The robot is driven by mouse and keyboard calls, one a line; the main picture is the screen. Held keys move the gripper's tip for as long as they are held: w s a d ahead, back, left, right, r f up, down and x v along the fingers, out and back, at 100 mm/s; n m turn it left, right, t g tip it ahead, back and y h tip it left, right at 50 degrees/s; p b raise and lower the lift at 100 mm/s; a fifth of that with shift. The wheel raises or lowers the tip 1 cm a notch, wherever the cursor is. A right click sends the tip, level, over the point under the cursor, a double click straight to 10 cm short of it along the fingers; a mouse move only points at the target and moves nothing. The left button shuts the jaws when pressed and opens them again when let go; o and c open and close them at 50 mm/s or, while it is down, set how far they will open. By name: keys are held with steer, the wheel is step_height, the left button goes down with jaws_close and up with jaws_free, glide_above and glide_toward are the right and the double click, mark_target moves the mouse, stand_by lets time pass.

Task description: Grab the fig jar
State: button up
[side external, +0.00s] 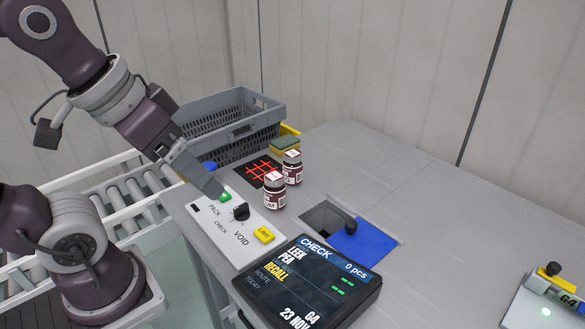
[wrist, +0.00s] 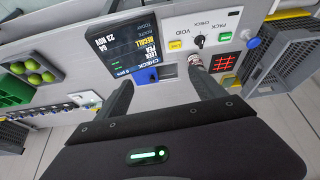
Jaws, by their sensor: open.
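Two small dark jars with white lids and labels stand upright beside the control panel in the side view. The rear jar (side external: 291,166) has a label ending in what looks like "G", which fits the fig jar. The front jar (side external: 274,190) has a label ending in "UM". In the wrist view a jar (wrist: 195,60) shows by the tip of the right finger; its label is not readable, and the other jar is not clearly seen. My gripper (side external: 218,190) is open and empty, left of the jars over the panel; its spread fingers also show in the wrist view (wrist: 162,82).
The control panel (side external: 227,232) has a green button, black knob and yellow button. A CHECK screen (side external: 310,283) stands in front. A red grid on a black pad (side external: 258,169) and grey crate (side external: 230,125) lie behind. A recess with a blue panel (side external: 365,240) is to the right.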

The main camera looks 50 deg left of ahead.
steer(key=w+a+n, duration=0.3)
steer(key=w+a, duration=0.1)
steer(key=w, duration=0.9)
steer(key=n+g+y, duration=0.2)
steer(key=n+y, duration=0.1)
steer(key=n, duration=0.2)
glide_above(293, 162)
step_height(293, 162, down, 17)
steer(key=shift+a+r, duration=0.15)
steer(key=shift+r, duration=0.05)
steer(key=x, duration=0.9)
steer(key=shift+s+a, duration=0.1)
jaws_close()
